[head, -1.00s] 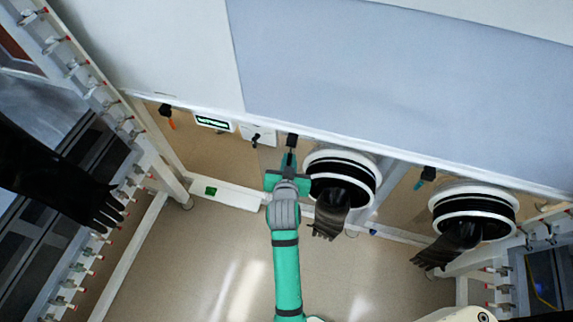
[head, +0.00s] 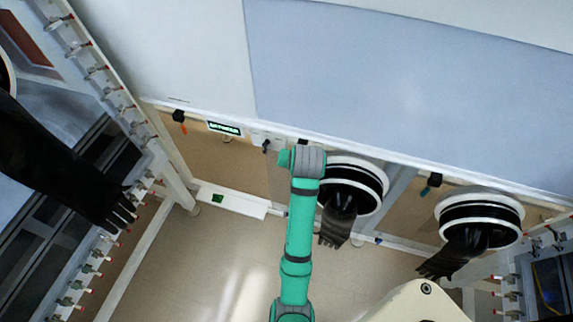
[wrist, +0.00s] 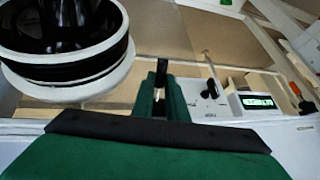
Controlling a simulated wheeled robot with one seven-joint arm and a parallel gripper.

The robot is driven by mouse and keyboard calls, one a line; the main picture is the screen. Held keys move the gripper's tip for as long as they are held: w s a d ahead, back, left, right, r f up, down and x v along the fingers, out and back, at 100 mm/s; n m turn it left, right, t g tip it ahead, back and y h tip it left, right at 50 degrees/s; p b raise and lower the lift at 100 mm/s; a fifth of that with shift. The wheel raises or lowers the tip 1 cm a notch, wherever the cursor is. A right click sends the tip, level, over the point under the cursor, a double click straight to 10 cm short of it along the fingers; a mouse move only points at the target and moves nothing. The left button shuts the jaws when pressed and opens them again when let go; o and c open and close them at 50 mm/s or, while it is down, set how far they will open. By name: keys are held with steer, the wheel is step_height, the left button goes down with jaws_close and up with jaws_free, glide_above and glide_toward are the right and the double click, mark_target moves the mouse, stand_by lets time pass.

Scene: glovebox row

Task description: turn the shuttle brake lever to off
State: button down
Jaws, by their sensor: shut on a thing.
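My gripper (wrist: 160,100) shows in the wrist view with its green fingers closed around a dark, narrow handle (wrist: 161,72). I take this handle to be the brake lever, but no label on it is readable. In the head view its black mount (head: 303,142) shows just above my wrist, under the edge of the pale panel. My wrist hides the fingers and the rest of the handle there. The lever's exact angle cannot be told.
A black glove port (head: 352,186) stands close right of my wrist. A black knob (wrist: 209,89) on a white plate and a lit green display (wrist: 256,101) lie to the right in the wrist view. An orange-handled lever (head: 180,120) and a blue-handled one (head: 433,182) hang farther off.

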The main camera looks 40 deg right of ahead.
steer(key=shift+r, duration=0.1)
stand_by(0.4)
steer(key=c, duration=1.7)
jaws_free()
steer(key=shift+c, duration=0.2)
steer(key=v, duration=0.7)
steer(key=shift+s+r, duration=0.1)
steer(key=shift+r, duration=0.05)
